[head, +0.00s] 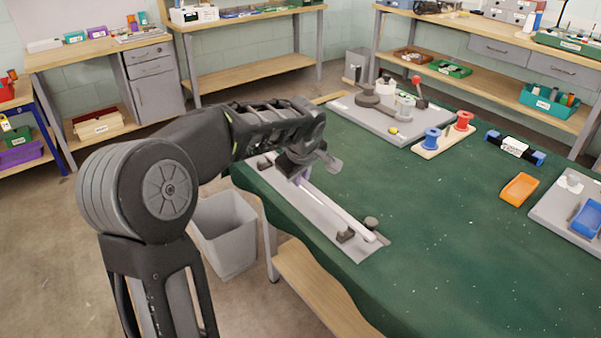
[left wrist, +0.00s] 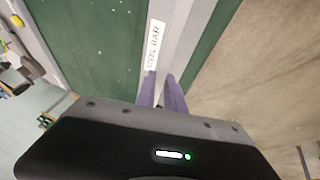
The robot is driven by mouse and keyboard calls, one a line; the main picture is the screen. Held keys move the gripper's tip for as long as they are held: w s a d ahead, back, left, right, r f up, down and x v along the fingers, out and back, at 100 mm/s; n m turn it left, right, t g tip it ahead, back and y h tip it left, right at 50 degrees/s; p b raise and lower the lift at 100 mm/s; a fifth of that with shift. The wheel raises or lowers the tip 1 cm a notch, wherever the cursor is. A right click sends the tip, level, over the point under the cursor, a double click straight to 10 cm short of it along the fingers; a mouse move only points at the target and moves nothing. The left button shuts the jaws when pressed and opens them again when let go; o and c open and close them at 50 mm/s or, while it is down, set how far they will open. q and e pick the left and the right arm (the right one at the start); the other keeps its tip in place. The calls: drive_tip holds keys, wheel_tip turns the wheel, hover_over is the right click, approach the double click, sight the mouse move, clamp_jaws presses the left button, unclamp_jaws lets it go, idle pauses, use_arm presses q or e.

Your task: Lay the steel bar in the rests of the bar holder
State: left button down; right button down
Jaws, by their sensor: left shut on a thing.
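The steel bar (head: 338,210) is a pale, slim rod running along the bar holder (head: 364,252), a long grey plate with dark rests at the left edge of the green table. The bar's near end lies beside the dark blocks (head: 346,236); I cannot tell whether it is seated or just above them. My left gripper (head: 301,180) is shut on the bar, low over the plate, and my arm hides the bar's far part. In the left wrist view the fingers (left wrist: 162,92) point along a grey strip beside a "STEEL BAR" label (left wrist: 154,45). My right gripper is out of view.
A grey board (head: 366,124) with round parts and a red-knobbed lever stands at the back. Blue and red spools (head: 448,132), a black and blue tool (head: 514,146) and an orange tray (head: 519,189) lie further right. The table's middle is clear.

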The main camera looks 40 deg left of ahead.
use_arm(q)
drive_tip(key=shift+f+b, duration=1.4)
drive_tip(key=shift+f, duration=0.05)
drive_tip(key=shift+f+b, duration=0.45)
drive_tip(key=c, duration=1.3)
unclamp_jaws()
drive_tip(key=shift+c, duration=0.2)
drive_tip(key=shift+s+f, duration=0.1)
drive_tip(key=shift+f, duration=0.05)
drive_tip(key=v, duration=0.8)
